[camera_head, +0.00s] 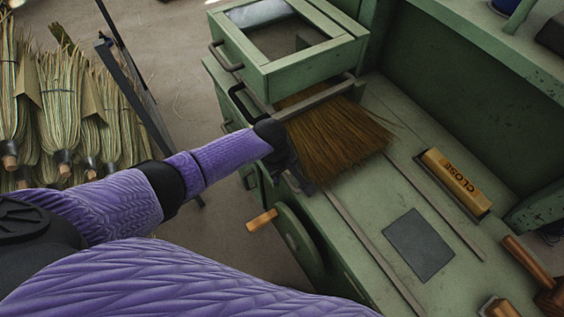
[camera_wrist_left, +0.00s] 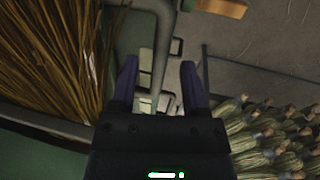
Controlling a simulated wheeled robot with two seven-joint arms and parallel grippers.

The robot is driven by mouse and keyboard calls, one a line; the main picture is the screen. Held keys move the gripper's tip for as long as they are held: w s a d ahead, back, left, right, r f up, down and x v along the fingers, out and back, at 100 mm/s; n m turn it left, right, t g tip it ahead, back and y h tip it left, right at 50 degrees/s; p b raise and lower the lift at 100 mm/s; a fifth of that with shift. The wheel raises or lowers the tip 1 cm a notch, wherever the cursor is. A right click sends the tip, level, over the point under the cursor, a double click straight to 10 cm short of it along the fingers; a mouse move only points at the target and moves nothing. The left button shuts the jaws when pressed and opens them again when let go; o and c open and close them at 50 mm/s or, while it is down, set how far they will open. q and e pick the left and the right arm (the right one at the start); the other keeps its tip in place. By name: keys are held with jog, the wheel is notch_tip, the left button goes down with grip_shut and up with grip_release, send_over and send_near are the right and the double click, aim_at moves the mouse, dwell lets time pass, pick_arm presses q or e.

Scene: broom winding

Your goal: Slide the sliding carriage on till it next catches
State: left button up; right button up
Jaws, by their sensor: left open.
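A green box-like frame (camera_head: 318,66) with an open top and a dark bar handle (camera_head: 222,57) is at the top of the bench in the head view. A second dark handle sits just below it. I cannot tell for sure which part is the sliding carriage. Brown broom bristles (camera_head: 340,138) fan out below the frame. My left gripper (camera_head: 290,160) is at the near side of the bristles, its fingers mostly hidden by the wrist. In the left wrist view my left gripper (camera_wrist_left: 160,82) is open, with a grey bar (camera_wrist_left: 163,55) between its fingers; contact is unclear.
A wheel with a wooden crank grip (camera_head: 262,220) is on the bench's near side. A block marked CLOSE (camera_head: 455,180), a dark square plate (camera_head: 419,245) and a wooden-handled tool (camera_head: 540,272) lie right.

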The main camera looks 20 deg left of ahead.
pick_arm(q)
notch_tip(320, 180, up, 8)
jog(key=s+p, duration=0.1)
jog(key=p, duration=0.2)
jog(key=shift+a, duration=0.45)
jog(key=shift+s, duration=0.1)
